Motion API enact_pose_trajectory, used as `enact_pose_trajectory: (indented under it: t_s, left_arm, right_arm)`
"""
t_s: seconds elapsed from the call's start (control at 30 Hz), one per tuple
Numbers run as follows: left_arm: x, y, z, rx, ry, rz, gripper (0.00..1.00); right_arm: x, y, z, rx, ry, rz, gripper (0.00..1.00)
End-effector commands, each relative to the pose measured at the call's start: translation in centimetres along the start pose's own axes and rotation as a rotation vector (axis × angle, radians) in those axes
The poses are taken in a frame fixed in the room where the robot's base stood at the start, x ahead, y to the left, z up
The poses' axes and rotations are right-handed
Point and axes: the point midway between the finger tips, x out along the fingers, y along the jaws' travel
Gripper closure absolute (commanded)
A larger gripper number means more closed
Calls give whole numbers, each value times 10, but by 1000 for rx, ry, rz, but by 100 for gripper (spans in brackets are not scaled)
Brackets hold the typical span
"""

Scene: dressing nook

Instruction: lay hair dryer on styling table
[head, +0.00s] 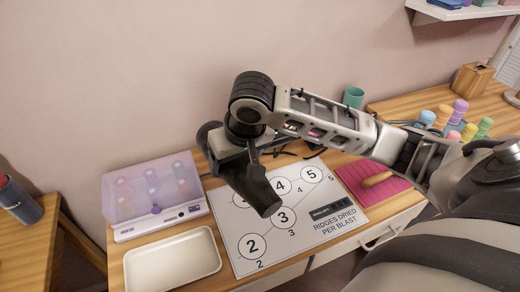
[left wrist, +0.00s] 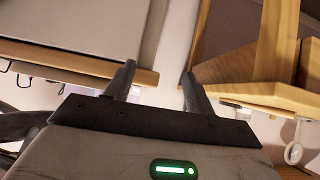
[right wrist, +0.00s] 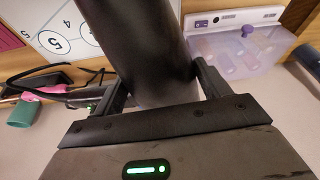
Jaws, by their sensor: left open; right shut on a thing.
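The hair dryer (head: 257,190) is dark, with a wide barrel slanting down over the styling table (head: 116,264). My right gripper (head: 243,148) is shut on it and holds it above the white numbered board (head: 244,262). In the right wrist view the dryer's dark barrel (right wrist: 140,45) runs between the fingers. I cannot tell whether its lower end touches the board. My left gripper (left wrist: 158,82) is open and empty in the left wrist view, beside wooden furniture edges; it is outside the head view.
A lilac clear-lidded roller box (head: 150,190) and an empty cream tray (head: 170,262) stand at the table's left. A pink mat (head: 388,196) with a wooden-handled brush lies right. Dark cables lie behind the board. A teal cup (head: 353,97) stands at the back.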

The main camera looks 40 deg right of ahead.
Motion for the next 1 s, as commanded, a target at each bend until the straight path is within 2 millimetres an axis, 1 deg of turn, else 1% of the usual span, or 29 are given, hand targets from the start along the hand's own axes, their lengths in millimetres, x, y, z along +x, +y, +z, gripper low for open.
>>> enact_pose_trajectory:
  t_s: [0.03, 0.1, 0.2, 0.33, 0.43, 0.57, 1.0]
  left_arm:
    - [0, 0, 2, -1, -4, 0, 46]
    - [0, 0, 3, -1, -7, 0, 46]
    - [0, 0, 4, -1, -9, 0, 46]
    - [0, 0, 4, -1, -9, 0, 46]
    - [0, 0, 4, -1, -10, 0, 46]
    - [0, 0, 4, -1, -10, 0, 46]
    - [0, 0, 3, -1, -8, -1, 46]
  right_arm:
    - [11, 10, -6, 36, -15, 41, 65]
    - [25, 25, -11, 82, -37, 99, 65]
    - [42, 44, -16, 138, -64, 174, 65]
    - [55, 60, -18, 178, -86, 234, 65]
    - [60, 64, -17, 189, -93, 251, 65]
    - [68, 65, -15, 189, -94, 253, 65]
    - [110, 67, -1, 188, -93, 252, 65]
